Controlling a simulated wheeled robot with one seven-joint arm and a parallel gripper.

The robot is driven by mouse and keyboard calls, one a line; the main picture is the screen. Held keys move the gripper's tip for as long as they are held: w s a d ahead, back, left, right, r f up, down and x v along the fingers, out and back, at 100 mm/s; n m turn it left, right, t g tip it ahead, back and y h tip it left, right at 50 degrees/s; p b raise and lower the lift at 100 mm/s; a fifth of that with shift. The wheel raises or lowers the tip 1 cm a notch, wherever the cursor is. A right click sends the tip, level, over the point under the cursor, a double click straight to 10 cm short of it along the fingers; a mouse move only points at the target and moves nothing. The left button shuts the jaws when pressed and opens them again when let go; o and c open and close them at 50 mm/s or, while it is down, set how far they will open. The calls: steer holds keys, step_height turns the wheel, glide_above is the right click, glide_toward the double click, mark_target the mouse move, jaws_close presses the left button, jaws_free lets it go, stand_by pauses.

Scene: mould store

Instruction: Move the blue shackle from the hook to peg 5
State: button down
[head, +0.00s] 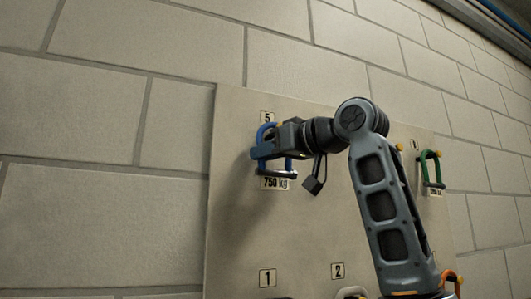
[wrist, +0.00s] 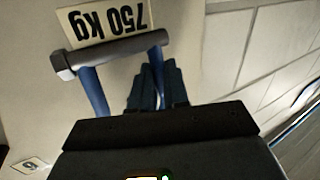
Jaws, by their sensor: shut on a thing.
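The blue shackle (head: 264,133) is upright at the board, its bow just under the "5" label (head: 268,116) and its grey pin low, over the "750 kg" plate (head: 274,183). In the wrist view the shackle's blue legs (wrist: 94,92) and pin (wrist: 110,52) show, with the plate (wrist: 103,20) upside down behind. My gripper (head: 268,152) is shut on the shackle; its fingers (wrist: 157,88) show between the legs in the wrist view. Peg 5 is mostly hidden, so I cannot tell whether the bow hangs on it. The hook is not identifiable.
The beige board (head: 235,220) stands against a block wall (head: 90,120). A green shackle (head: 431,168) hangs to the right, and an orange one (head: 452,279) shows low right. Labels "1" (head: 267,278) and "2" (head: 338,271) are below. The board's left part is clear.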

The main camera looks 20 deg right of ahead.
steer(key=c, duration=1)
jaws_free()
steer(key=shift+c, duration=0.2)
steer(key=b+v, duration=0.2)
steer(key=v, duration=0.5)
steer(key=shift+s+d, duration=0.15)
steer(key=shift+s, duration=0.25)
